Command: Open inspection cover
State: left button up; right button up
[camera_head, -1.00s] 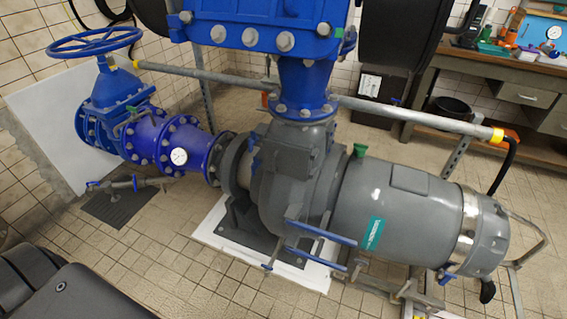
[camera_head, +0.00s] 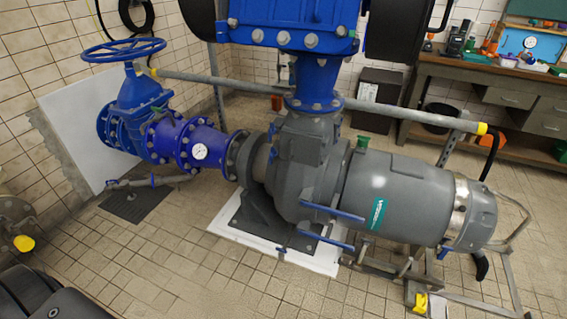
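A large grey pump (camera_head: 320,178) stands in the middle on a white plinth (camera_head: 325,262). A raised block-like part (camera_head: 303,143) is on its casing, below the blue flanged pipe (camera_head: 315,80). A flat raised plate (camera_head: 402,164) is on top of the grey cylindrical body to the right. I cannot tell which part is the inspection cover, and I see no open hatch. Two blue bars (camera_head: 334,212) stick out low at the front of the casing. Neither of my grippers shows in this view.
A blue handwheel valve (camera_head: 125,50) and blue pipe with a gauge (camera_head: 199,151) stand left. A long grey rail (camera_head: 240,85) crosses behind the pump. A workbench (camera_head: 510,75) stands back right. A grey frame (camera_head: 420,285) is at front right.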

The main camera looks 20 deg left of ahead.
aim_at(295, 147)
jog(key=z, duration=0.5)
jog(key=i, duration=1.2)
jog(key=u, duration=0.5)
